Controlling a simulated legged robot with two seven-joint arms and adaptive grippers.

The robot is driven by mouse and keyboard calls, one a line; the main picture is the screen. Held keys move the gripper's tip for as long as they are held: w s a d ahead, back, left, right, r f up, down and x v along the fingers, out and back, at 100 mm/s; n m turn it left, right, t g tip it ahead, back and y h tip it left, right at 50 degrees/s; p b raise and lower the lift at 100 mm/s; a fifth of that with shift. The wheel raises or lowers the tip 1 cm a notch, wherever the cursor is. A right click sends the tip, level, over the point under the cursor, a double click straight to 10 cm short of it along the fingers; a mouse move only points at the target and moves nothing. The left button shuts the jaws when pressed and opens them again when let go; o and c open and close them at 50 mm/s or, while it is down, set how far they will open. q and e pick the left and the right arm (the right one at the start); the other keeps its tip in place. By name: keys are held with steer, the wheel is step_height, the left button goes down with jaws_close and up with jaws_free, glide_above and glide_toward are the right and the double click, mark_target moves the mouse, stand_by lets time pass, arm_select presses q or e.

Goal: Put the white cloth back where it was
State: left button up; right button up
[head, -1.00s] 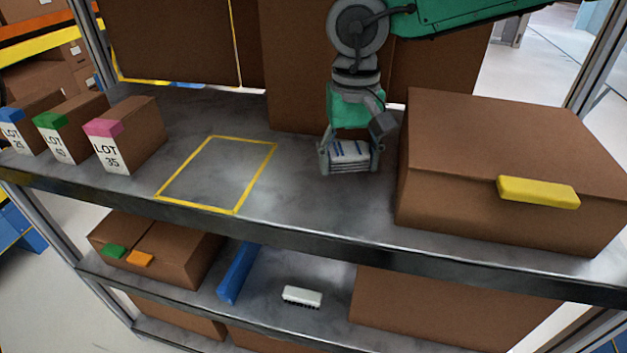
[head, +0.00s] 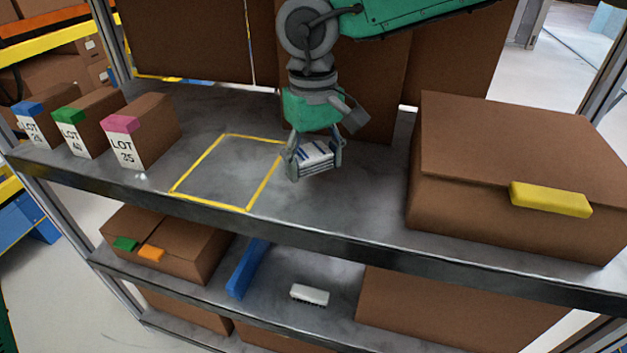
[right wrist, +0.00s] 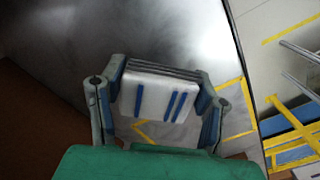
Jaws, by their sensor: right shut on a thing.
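The white cloth (head: 316,155), folded with blue stripes, is held in my right gripper (head: 312,163) just right of a yellow outlined square (head: 228,172) on the upper shelf. The gripper is shut on it from both sides. In the right wrist view the cloth (right wrist: 160,98) sits between both fingers of my right gripper (right wrist: 158,104), with part of the yellow outline (right wrist: 232,110) beyond it. The cloth seems to be a little above the shelf; the exact gap is hard to tell. My left gripper is not in view.
Boxes with LOT labels (head: 142,132) stand left of the square. A large brown box (head: 510,165) with a yellow handle stands at the right. Brown boxes line the back. On the lower shelf are a white brush (head: 310,294) and a blue divider (head: 246,268). The outlined square is empty.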

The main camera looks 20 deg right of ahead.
mark_target(316, 171)
steer(key=f, duration=0.3)
steer(key=shift+s+d+f+b, duration=0.1)
steer(key=shift+d+b, duration=0.1)
steer(key=shift+b, duration=0.1)
steer(key=shift+d+f, duration=0.1)
steer(key=shift+f, duration=0.2)
steer(key=o, duration=1.5)
steer(key=r+p, duration=0.2)
steer(key=r, duration=1)
steer(key=shift+w+r, duration=0.1)
steer(key=shift+w, duration=0.1)
